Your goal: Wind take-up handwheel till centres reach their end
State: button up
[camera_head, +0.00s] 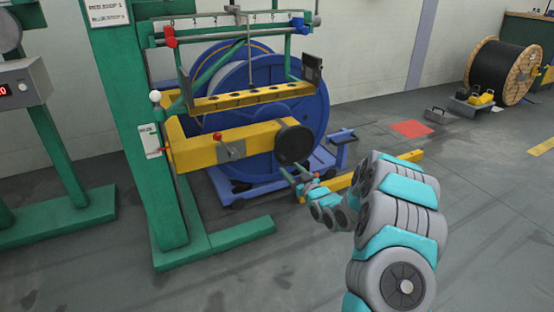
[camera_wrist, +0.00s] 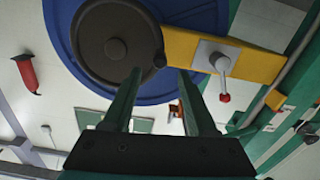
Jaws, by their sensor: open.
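The take-up handwheel (camera_head: 294,143) is a dark disc on the end of the yellow arm (camera_head: 205,153) in the head view. My gripper (camera_head: 291,172) is just below the wheel in the head view.
A red-knobbed lever (camera_head: 229,147) sits on the yellow arm, left of the wheel. A green frame (camera_head: 150,130) stands at the left. A blue cradle (camera_head: 260,182) lies under the reel. A cable drum (camera_head: 500,70) is far right.

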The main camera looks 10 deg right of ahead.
aim_at(284, 162)
jog(key=shift+x, duration=4)
jog(key=shift+c, duration=0.2)
grip_shut()
